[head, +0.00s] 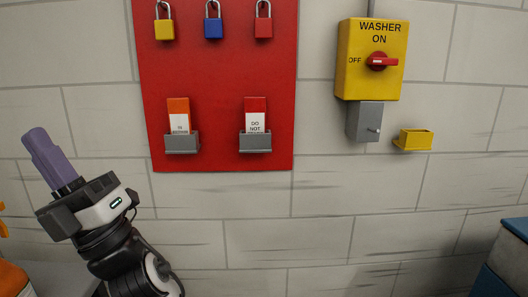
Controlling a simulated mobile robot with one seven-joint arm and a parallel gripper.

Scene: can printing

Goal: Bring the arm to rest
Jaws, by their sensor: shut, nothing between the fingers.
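My gripper (37,137) is at the lower left of the head view, with its purple fingers pointing up and to the left. The fingers are together and hold nothing. My arm below it is bent and partly cut off by the bottom edge of the picture. The gripper is left of the red board and apart from it.
A red board (218,75) on the block wall carries yellow, blue and red padlocks and two tag holders. A yellow washer switch box (370,80) and a small yellow tray (414,140) are at the right. Blue equipment (512,255) stands lower right.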

